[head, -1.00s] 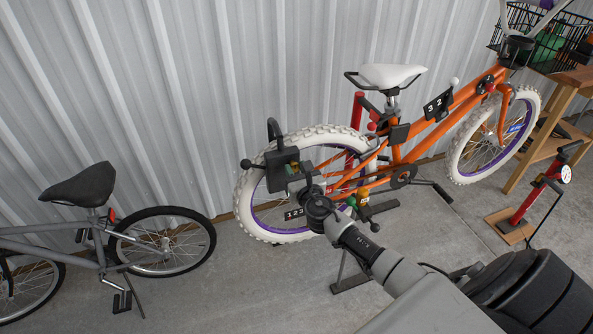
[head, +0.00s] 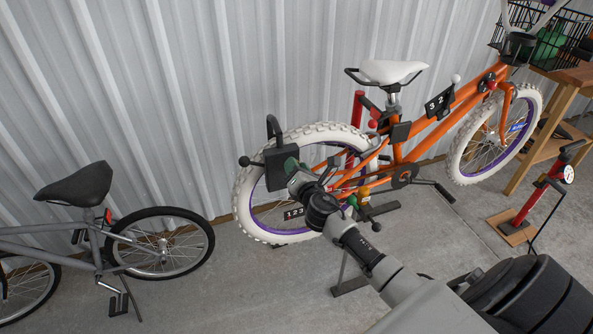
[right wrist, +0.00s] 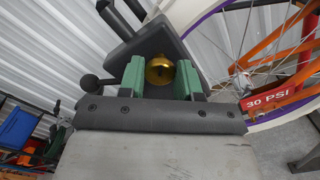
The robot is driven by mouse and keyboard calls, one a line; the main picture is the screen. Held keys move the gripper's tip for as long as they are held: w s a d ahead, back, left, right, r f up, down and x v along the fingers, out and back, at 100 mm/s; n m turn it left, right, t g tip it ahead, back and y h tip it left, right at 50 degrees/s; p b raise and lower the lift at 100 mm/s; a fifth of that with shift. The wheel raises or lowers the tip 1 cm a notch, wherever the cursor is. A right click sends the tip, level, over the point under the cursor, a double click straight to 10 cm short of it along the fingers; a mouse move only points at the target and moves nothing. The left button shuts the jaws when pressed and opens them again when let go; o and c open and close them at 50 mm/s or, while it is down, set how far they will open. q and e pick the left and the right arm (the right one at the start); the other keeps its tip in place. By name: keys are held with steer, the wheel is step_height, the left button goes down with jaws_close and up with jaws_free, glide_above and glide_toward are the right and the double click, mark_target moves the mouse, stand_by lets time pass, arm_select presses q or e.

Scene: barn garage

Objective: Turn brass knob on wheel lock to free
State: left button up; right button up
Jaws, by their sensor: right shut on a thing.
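The wheel lock (head: 281,168) is a dark box with a black shackle, set at the orange bike's white-tyred rear wheel (head: 249,200). In the right wrist view its dark body (right wrist: 124,45) stands tilted beyond the fingers. The brass knob (right wrist: 160,70) is a round gold piece on the lock's face, with a dark slot. My right gripper (right wrist: 160,80) has its green fingers on either side of the knob, shut on it. In the head view the right gripper (head: 291,165) is against the lock's face, and the knob is hidden there. My left gripper is not in view.
A black ball-ended lever (head: 245,161) sticks out left of the lock. The orange bike (head: 430,125) fills the middle right, and a grey bike (head: 90,235) stands at left. The corrugated wall (head: 170,90) is close behind. A red pump (head: 532,195) stands at right.

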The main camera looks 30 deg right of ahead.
steer(key=shift+f+m+b, duration=0.15)
steer(key=shift+m+b, duration=0.4)
steer(key=shift+m, duration=4.35)
steer(key=o, duration=0.9)
steer(key=shift+d, duration=0.1)
steer(key=shift+s, duration=0.1)
steer(key=v, duration=1)
steer(key=shift+s, duration=0.3)
